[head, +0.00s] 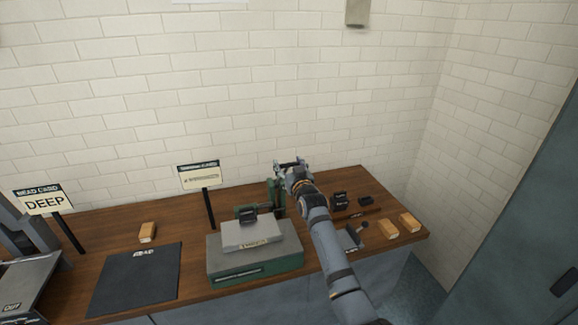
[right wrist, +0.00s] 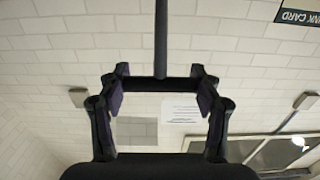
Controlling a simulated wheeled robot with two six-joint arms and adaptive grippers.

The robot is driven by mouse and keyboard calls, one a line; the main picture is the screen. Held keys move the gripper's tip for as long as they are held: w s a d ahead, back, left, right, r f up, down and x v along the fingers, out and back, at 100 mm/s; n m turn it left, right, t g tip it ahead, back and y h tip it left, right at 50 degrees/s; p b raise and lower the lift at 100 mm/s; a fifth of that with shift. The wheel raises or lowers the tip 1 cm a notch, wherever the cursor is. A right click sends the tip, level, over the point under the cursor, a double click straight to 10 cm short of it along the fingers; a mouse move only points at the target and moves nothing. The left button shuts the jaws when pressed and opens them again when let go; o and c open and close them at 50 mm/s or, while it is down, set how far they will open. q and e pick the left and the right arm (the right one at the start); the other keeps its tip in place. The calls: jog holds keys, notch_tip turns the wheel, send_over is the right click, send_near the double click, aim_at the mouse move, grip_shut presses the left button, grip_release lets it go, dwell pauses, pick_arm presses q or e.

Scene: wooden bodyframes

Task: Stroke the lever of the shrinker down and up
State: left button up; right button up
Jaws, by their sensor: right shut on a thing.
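The shrinker is a green machine (head: 276,198) standing on the bench behind a grey-topped green block (head: 255,264). Its lever shows in the right wrist view as a dark upright rod (right wrist: 161,40) ending in a black crossbar. My right gripper (head: 291,168) is at the top of the shrinker, at the lever's end. In the right wrist view its fingers (right wrist: 160,86) sit at either end of the crossbar, shut on the lever. In the head view the gripper hides most of the lever. My left gripper is not in view.
The wooden bench (head: 90,238) also bears a black mat (head: 135,282), a wooden block (head: 147,232) and two card stands (head: 199,176). Right of my arm lie small black blocks (head: 340,200), a dark tool (head: 357,236) and two wooden blocks (head: 387,229). A brick wall stands close behind.

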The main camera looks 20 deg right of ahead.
jog(key=o, duration=1.3)
jog(key=shift+r, duration=0.5)
jog(key=o, duration=0.4)
jog(key=shift+w+f, duration=0.1)
jog(key=shift+f, duration=0.2)
jog(key=shift+s+f, duration=0.15)
jog(key=shift+s, duration=0.3)
jog(key=s, duration=1.1)
jog(key=shift+s+d, duration=0.1)
jog(key=shift+d, duration=0.1)
